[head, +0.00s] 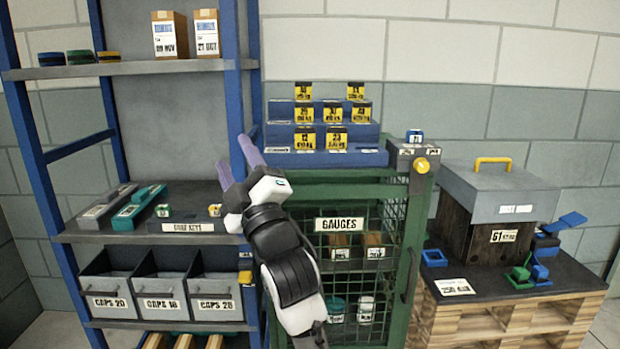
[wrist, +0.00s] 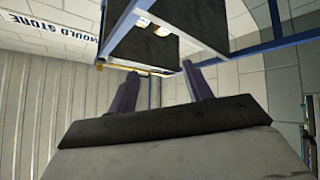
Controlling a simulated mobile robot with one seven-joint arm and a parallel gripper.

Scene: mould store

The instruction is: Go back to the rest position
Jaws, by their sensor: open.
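My gripper (head: 236,167) is raised in front of the right post of the blue shelf rack (head: 38,180), left of the green cabinet. Its two purple-grey fingers are apart and nothing shows between them. The fingers also show in the wrist view (wrist: 160,88), spread and empty, pointing up past the underside of a dark shelf. I cannot tell from these frames how far the fingertips are from the rack post.
A green mesh gauge cabinet (head: 390,255) stands right of the rack, with stepped blue blocks (head: 350,158) and yellow-black labelled pieces on top. Grey bins (head: 160,300) fill the lower shelf. A pallet stand (head: 500,312) with a grey-lidded box (head: 500,190) is at right.

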